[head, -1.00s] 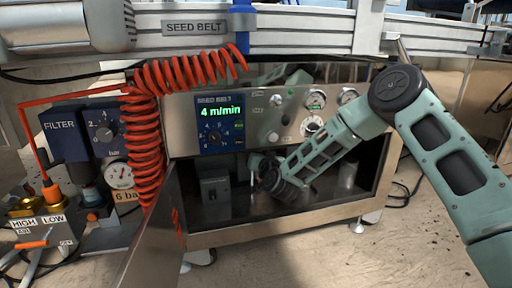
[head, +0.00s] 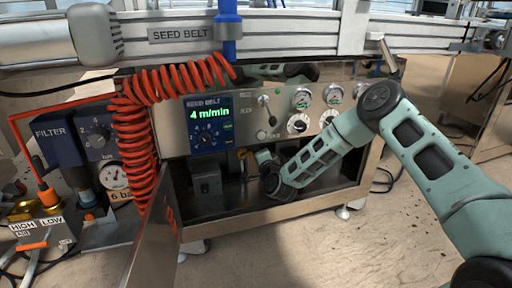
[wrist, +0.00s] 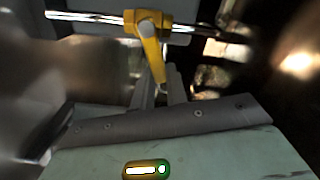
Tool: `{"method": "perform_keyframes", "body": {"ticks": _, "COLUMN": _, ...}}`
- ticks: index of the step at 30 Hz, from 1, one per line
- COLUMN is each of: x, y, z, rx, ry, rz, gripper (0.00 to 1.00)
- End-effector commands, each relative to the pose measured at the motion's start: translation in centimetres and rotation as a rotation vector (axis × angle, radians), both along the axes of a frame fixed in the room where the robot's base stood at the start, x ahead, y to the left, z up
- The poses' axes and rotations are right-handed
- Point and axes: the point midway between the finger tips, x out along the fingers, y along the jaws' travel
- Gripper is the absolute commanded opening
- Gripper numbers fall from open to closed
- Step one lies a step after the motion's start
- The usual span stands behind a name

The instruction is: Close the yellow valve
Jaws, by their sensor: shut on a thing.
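The yellow valve (wrist: 152,28) sits on a shiny horizontal pipe in the wrist view. Its yellow lever (wrist: 154,66) points down, slightly tilted, toward my gripper (wrist: 158,86). The two grey fingers are shut on the lower end of the lever. In the head view my gripper (head: 262,157) reaches into the open cabinet under the control panel. A small bit of yellow (head: 242,154) shows just left of it; most of the valve is hidden there.
The steel cabinet's door (head: 152,235) stands open at the left. A panel with a display (head: 209,122), gauges and knobs is above the opening. A coiled red hose (head: 137,145) hangs at left. A grey box (head: 206,188) is inside the cabinet.

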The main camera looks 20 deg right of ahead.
Motion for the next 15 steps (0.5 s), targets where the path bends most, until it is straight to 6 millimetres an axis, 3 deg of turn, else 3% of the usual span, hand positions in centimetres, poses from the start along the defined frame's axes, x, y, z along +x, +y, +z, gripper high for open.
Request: {"method": "perform_keyframes", "body": {"ticks": 15, "x": -0.1, "y": -0.4, "z": -1.8, "rx": 0.318, "ry": 0.003, "rz": -0.001, "gripper": 0.00}}
